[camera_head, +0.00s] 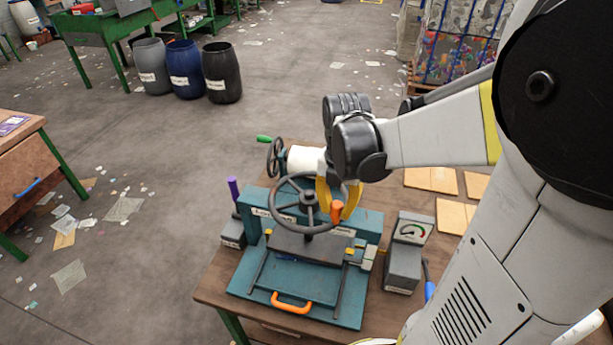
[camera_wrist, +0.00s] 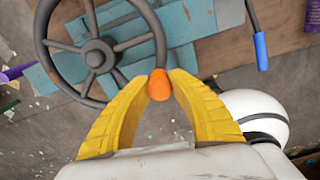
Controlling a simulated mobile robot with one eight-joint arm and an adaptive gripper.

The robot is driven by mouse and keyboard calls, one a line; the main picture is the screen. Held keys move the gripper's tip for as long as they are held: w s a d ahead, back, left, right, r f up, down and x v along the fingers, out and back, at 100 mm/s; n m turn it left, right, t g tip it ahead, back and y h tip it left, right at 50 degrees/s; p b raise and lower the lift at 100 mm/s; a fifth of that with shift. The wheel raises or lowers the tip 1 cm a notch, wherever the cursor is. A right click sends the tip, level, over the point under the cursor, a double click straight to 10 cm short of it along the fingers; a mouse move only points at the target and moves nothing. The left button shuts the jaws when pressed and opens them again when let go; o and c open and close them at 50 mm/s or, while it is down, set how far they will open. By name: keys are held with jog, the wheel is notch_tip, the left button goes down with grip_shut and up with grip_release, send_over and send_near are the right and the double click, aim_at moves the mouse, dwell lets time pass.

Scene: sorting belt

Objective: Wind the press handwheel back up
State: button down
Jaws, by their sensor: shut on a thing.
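The press handwheel (camera_head: 283,198) is a dark spoked wheel lying flat above the teal press (camera_head: 246,279) on the table. It fills the upper left of the wrist view (camera_wrist: 92,54). An orange knob stands on its rim, at the right side in the head view (camera_head: 337,208) and at the lower right in the wrist view (camera_wrist: 159,85). My gripper (camera_head: 339,205) has its yellow fingers closed on the orange knob, one on each side. The wrist view shows both fingertips (camera_wrist: 160,76) against it. A dark plate (camera_head: 300,246) lies below the wheel.
A second wheel with a green handle (camera_head: 264,139) and a white roll (camera_head: 304,159) stand behind the press. A purple lever (camera_head: 233,189) is at left. A grey gauge box (camera_head: 405,258) and a blue-handled lever (camera_head: 429,290) are at right. An orange handle (camera_head: 291,303) is in front.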

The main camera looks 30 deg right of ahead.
dwell(0.3)
jog(key=c, duration=1.2)
grip_release()
jog(key=shift+o, duration=0.2)
notch_tip(320, 180, up, 12)
jog(key=s+a+f+m+t+b, duration=0.1)
jog(key=a+f+m+t+b, duration=0.2)
jog(key=m, duration=0.9)
jog(key=s+a+f+m+t+b, duration=0.2)
jog(key=a+f+m+t+b, duration=0.2)
jog(key=a+f+m+b, duration=0.5)
notch_tip(320, 180, down, 3)
jog(key=a+m, duration=0.1)
jog(key=m, duration=0.3)
